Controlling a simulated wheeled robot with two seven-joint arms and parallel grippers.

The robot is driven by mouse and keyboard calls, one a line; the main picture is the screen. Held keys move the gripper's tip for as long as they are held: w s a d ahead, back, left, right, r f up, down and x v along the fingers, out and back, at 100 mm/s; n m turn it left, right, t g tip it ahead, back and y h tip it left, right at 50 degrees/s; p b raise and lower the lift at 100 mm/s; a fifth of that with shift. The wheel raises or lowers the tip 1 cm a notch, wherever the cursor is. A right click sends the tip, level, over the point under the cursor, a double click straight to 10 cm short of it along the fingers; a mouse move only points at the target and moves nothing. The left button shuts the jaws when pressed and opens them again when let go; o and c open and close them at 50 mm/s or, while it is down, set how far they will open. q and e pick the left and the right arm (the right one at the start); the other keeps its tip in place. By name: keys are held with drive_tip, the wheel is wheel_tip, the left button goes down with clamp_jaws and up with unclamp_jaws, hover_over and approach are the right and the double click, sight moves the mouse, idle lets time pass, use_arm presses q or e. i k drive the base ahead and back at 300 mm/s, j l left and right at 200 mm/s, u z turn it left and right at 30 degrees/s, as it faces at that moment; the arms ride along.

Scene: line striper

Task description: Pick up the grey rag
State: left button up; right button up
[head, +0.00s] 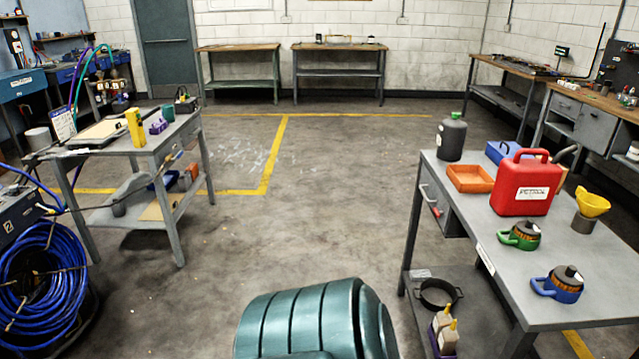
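I cannot make out a grey rag anywhere in the head view. Neither of my grippers is in view. A grey metal workbench (468,236) stands at the right, and its top holds several items, none of them clearly a cloth. A grey cart (160,150) stands at the left with a tablet-like board, a yellow item and small things on it. Its lower shelf is partly hidden.
The right bench holds a red petrol can (521,185), an orange tray (470,178), a dark bottle (451,138) and a yellow funnel (592,202). A coiled blue hose (45,290) lies at the left.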

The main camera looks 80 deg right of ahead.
sight(421, 274)
drive_tip(key=l+z, duration=0.1)
drive_tip(key=z, duration=4.1)
drive_tip(key=i+j+z, duration=0.3)
drive_tip(key=j+z, duration=0.3)
drive_tip(key=i+j, duration=0.15)
drive_tip(key=j, duration=0.25)
drive_tip(key=i+j+z, duration=0.1)
drive_tip(key=j, duration=0.35)
drive_tip(key=i+j+z, duration=0.1)
drive_tip(key=j, duration=0.3)
drive_tip(key=i+j, duration=0.25)
drive_tip(key=j, duration=0.2)
drive_tip(key=i+j+z, duration=0.1)
drive_tip(key=j, duration=0.35)
